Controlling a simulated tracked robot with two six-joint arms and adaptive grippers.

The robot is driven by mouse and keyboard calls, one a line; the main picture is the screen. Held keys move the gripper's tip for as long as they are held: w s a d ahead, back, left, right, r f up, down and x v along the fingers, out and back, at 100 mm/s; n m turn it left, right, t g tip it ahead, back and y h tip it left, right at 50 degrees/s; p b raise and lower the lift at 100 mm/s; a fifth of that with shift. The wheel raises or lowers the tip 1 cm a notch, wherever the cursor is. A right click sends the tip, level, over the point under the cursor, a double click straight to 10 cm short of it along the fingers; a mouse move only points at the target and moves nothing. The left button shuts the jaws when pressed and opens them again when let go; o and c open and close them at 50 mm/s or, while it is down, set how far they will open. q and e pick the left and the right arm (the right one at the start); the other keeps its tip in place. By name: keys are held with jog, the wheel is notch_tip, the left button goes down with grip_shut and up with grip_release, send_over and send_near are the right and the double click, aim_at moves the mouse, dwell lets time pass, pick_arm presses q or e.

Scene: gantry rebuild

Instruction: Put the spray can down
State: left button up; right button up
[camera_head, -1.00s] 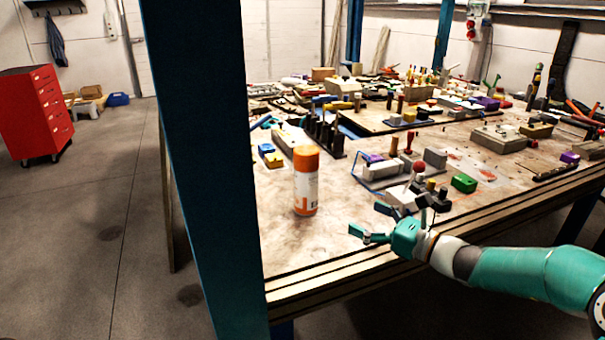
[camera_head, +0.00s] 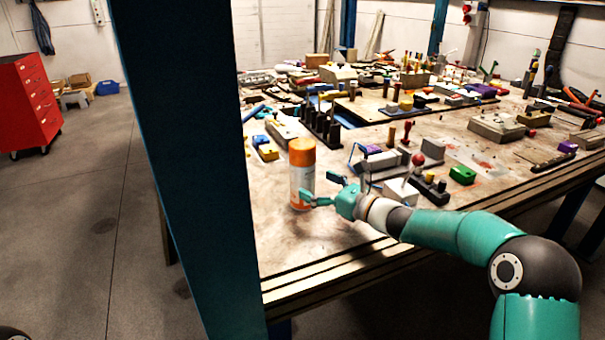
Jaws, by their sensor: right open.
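The spray can (camera_head: 301,170), white with an orange cap and an orange base, stands upright on the workbench (camera_head: 280,245) near its front left part. My right gripper (camera_head: 318,187) is open just to the right of the can, with its fingers pointing left. One finger overlaps the lower part of the can in the picture; I cannot tell whether it touches. My left gripper is not in view.
A blue post (camera_head: 185,170) rises in front of the bench's left end. Grey fixtures (camera_head: 385,165) and a green block (camera_head: 462,175) lie right of the can. A red drawer cabinet (camera_head: 28,105) stands on the floor at left. Bare bench lies in front of the can.

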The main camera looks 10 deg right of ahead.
aim_at(302, 176)
jog(key=p+x, duration=0.1)
jog(key=x, duration=0.4)
jog(key=shift+w+a, duration=0.1)
jog(key=c, duration=1.5)
jog(key=shift+r, duration=0.15)
jog(key=shift+c, duration=0.7)
